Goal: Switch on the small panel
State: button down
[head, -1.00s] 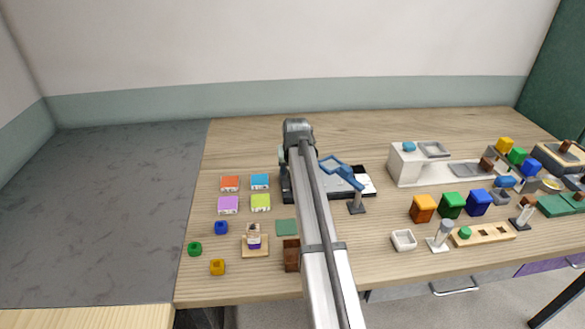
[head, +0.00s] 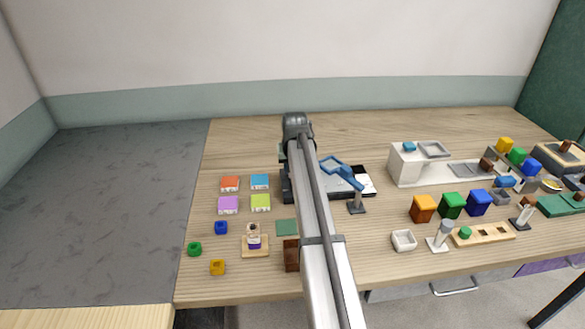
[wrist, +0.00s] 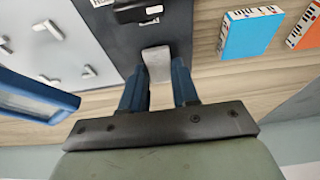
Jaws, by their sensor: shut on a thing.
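A dark panel (wrist: 112,30) lies ahead of my gripper in the wrist view, with a black block (wrist: 138,10) and small white labels on it. A pale grey tab (wrist: 157,64), seemingly its switch lever, stands between my blue fingers. My gripper (wrist: 158,76) is shut on this tab. In the head view my arm covers most of the dark panel, and only a dark edge (head: 286,188) shows left of the arm. The fingers are hidden there. Whether the panel is on cannot be told.
A pale board (wrist: 50,45) with small metal pieces lies beside the dark panel. A blue-framed magnifier (head: 345,174) on a stand is close on the right. Orange (head: 230,183) and light-blue (head: 260,181) boxes lie left. The table behind is clear.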

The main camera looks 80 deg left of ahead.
jog(key=shift+a+h, duration=0.45)
jog(key=shift+h, duration=0.85)
jog(key=shift+d, duration=0.1)
jog(key=c, duration=0.8)
grip_release()
jog(key=shift+c, duration=0.2)
notch_tip(320, 180, up, 14)
jog(key=d, duration=0.1)
jog(key=shift+f, duration=0.1)
